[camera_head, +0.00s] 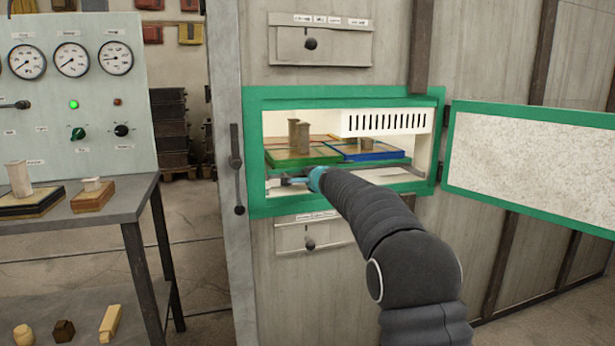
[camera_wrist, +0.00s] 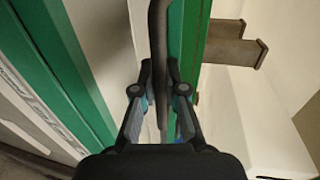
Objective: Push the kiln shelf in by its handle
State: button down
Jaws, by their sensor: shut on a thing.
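The kiln shelf (camera_head: 402,164) sits inside the green-framed kiln opening, carrying boards edged in green (camera_head: 297,160), blue and red. Small brown blocks (camera_head: 299,138) stand on the green-edged board. My gripper (camera_head: 301,181) is at the front left of the shelf, inside the opening's outline. In the wrist view, my gripper (camera_wrist: 160,75) is shut on the shelf's handle, a dark grey bar (camera_wrist: 157,25) running between the fingertips. A green board edge (camera_wrist: 187,35) lies right beside the bar. My arm hides part of the shelf's front.
The kiln's green frame (camera_head: 257,180) surrounds the opening. Its door (camera_head: 530,165) stands open to the right. A slotted white panel (camera_head: 385,122) hangs inside above the shelf. A metal table (camera_head: 110,200) with blocks and a gauge panel (camera_head: 75,75) stand at left.

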jog(key=shift+w+d+r, duration=0.1)
jog(key=shift+r, duration=0.05)
jog(key=c, duration=1.2)
grip_release()
jog(key=shift+a, duration=0.2)
jog(key=v, duration=1.2)
